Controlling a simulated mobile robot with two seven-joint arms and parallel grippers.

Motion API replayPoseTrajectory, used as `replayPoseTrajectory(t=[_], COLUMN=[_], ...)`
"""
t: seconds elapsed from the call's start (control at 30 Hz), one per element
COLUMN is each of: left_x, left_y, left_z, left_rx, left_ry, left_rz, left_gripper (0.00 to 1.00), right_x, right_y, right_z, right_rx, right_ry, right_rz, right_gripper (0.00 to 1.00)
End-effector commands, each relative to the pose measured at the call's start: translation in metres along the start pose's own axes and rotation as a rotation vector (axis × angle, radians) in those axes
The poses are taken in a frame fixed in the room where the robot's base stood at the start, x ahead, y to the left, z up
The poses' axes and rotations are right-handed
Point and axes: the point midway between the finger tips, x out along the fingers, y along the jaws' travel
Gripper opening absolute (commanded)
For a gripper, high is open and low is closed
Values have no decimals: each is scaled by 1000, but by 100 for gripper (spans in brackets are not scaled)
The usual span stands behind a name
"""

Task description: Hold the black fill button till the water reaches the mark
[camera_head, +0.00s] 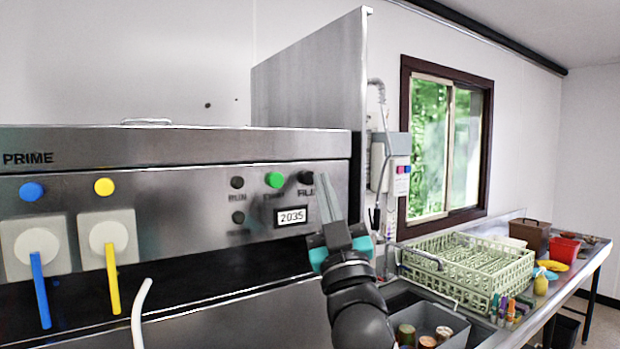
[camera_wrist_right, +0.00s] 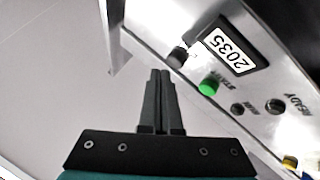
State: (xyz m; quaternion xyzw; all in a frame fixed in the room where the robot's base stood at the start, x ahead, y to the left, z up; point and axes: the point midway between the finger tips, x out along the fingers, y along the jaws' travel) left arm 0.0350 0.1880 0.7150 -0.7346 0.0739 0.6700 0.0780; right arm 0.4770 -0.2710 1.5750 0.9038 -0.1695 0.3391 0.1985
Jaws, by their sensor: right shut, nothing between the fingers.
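The black fill button (camera_head: 305,177) sits on the steel panel of the machine, right of the green start button (camera_head: 274,180). Its label is partly hidden by my right gripper. My right gripper (camera_head: 325,178) is shut and empty, its fingertips pointing up just right of the button. In the right wrist view the black button (camera_wrist_right: 177,56) lies just beyond and right of the closed fingertips (camera_wrist_right: 160,72). It looks apart from them, though the depth gap is hard to tell. A display (camera_head: 292,216) reads 2035. No water or level mark shows. My left gripper is out of view.
Blue (camera_head: 38,275) and yellow (camera_head: 112,275) levers hang on the panel's left. A green dish rack (camera_head: 470,265) and a grey bin (camera_head: 430,318) with jars stand at right. A steel partition (camera_head: 312,75) rises behind the panel.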

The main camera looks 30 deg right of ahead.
Motion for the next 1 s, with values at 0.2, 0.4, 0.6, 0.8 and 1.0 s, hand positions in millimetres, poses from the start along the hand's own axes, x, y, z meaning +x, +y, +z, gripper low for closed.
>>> replayPoseTrajectory(t=[0.2, 0.4, 0.6, 0.8, 1.0], left_x=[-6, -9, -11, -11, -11], left_y=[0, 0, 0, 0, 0], left_z=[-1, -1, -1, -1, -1], left_rx=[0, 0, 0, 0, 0], left_ry=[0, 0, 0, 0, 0], left_rz=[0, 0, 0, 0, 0], left_gripper=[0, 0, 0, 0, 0], right_x=[-12, -26, -34, -34, -34], right_y=[10, 20, 25, 25, 25], right_z=[-10, -20, -25, -25, -25], right_rx=[0, -1, -1, -1, -1], right_ry=[0, 0, 0, 0, 0], right_rz=[-1, 0, 0, 0, 0], right_gripper=[0, 0, 0, 0, 0])
